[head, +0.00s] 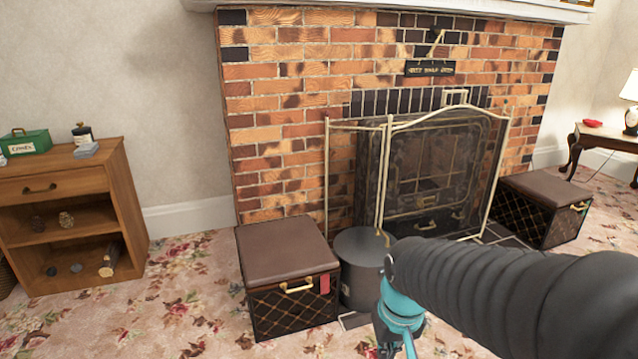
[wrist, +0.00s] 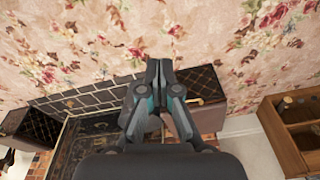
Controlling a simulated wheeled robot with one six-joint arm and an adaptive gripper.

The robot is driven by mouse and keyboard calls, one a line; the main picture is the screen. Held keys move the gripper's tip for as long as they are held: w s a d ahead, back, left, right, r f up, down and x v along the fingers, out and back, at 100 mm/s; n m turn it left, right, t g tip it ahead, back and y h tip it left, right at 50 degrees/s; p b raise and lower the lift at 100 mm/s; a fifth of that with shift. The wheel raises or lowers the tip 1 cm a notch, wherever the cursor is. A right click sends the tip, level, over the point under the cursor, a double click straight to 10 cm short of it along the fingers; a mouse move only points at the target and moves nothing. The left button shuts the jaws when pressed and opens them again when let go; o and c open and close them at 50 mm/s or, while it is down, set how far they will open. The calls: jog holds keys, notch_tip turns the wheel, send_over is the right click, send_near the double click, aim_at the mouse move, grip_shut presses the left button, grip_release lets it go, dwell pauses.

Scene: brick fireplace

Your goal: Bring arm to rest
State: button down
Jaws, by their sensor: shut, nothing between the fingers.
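My arm comes in from the lower right of the head view, in front of the fireplace. Its dark ribbed sleeve and teal joint hide part of the floor there. The fingers of my gripper do not show clearly in the head view. In the wrist view my gripper (wrist: 160,70) is shut, its two fingertips together with nothing between them.
A brown-topped box (head: 287,285) and a grey bucket (head: 362,268) stand before the fireplace screen (head: 385,180). A second box (head: 545,208) is at right. A wooden cabinet (head: 70,215) stands at left. Carpet (head: 185,285) between cabinet and box is clear.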

jog(key=s+d+r+m+t+p, duration=0.1)
jog(key=s+d+r+t+p, duration=0.2)
jog(key=s+r, duration=0.5)
notch_tip(320, 180, up, 5)
jog(key=shift+s+d+f+t+p, duration=0.2)
jog(key=shift+s+d+t+p, duration=0.1)
jog(key=shift+d+t, duration=0.15)
